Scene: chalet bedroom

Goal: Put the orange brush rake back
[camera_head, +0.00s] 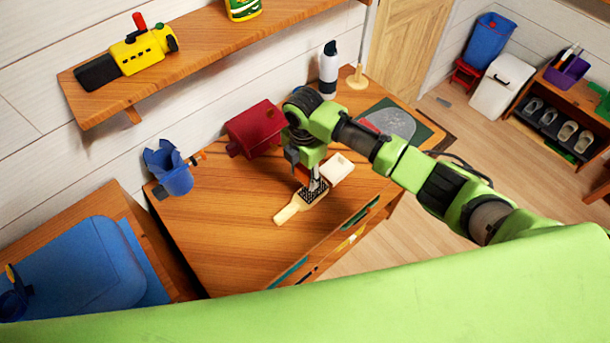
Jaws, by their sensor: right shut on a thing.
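The fingertips are small and partly hidden. I cannot tell whether the brush rests on the desk or is just above it. A small orange patch (302,174) shows beside the gripper; I cannot tell what it is. My left gripper is out of view.
A shelf (200,62) overhangs the back. The desk's front left is clear.

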